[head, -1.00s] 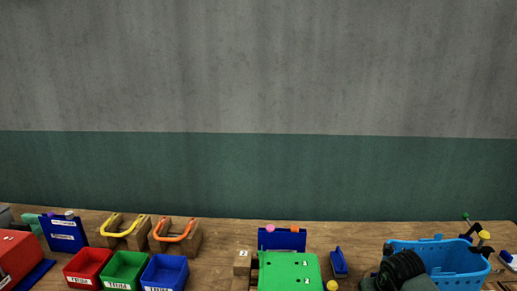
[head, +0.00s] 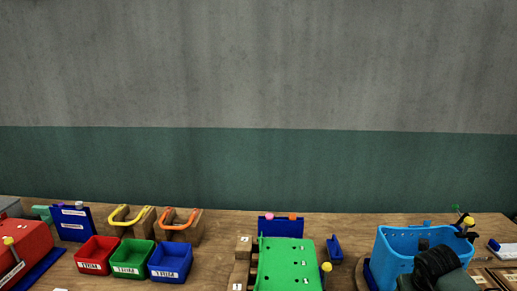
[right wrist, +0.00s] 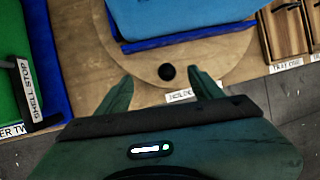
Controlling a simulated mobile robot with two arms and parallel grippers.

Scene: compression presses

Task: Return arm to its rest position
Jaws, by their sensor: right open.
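My right gripper (right wrist: 163,88) is open in the right wrist view, with nothing between its two green fingers. My left arm and gripper are not in view.
A green perforated block (head: 285,265) stands at the table's middle. Red (head: 88,267), green (head: 122,271) and blue bins (head: 160,276) stand at the left. Yellow (head: 112,222) and orange handles (head: 165,222) sit on wooden blocks behind them. Bare wood shows between the bins and the green block.

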